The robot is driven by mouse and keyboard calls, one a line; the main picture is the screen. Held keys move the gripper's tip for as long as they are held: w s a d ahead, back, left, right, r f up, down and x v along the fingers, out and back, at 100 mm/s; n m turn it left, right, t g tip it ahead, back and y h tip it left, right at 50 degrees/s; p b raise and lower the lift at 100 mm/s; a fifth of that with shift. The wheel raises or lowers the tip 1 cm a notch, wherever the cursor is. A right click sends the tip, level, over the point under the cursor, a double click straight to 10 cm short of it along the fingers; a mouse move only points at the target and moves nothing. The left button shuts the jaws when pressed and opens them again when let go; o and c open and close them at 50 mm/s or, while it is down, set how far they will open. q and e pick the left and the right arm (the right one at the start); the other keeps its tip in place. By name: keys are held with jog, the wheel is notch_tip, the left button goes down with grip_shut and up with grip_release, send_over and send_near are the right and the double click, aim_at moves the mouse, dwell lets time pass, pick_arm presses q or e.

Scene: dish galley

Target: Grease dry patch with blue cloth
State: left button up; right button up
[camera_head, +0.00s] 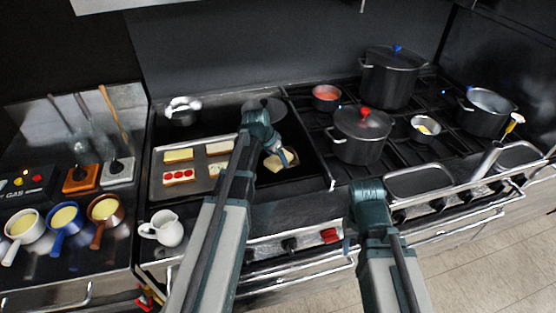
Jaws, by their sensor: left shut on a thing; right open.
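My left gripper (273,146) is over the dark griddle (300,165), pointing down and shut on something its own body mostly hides. A pale yellow piece (284,158) with a dark part lies right at its fingertips; I cannot tell whether it is held. A dull grey round patch (263,106) shows on the griddle just behind the gripper, partly covered by it. I cannot make out a blue cloth. My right gripper (352,238) is open in front of the stove's front edge, apart from everything.
A tray (200,192) with bread slices, one topped with red rounds, lies left of my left arm. A metal bowl (183,110) stands behind it, a white jug (162,229) in front. A red-knobbed pot (361,133) and other pots crowd the burners at right.

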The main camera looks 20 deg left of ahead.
pick_arm(q)
jog(key=shift+w, duration=0.15)
jog(key=shift+w+a, duration=0.6)
jog(key=shift+w, duration=0.2)
jog(key=shift+w+a, duration=0.55)
jog(key=shift+w, duration=0.25)
notch_tip(320, 180, up, 6)
jog(key=p, duration=0.6)
jog(key=shift+s, duration=0.1)
notch_tip(320, 180, up, 3)
jog(key=p, duration=0.3)
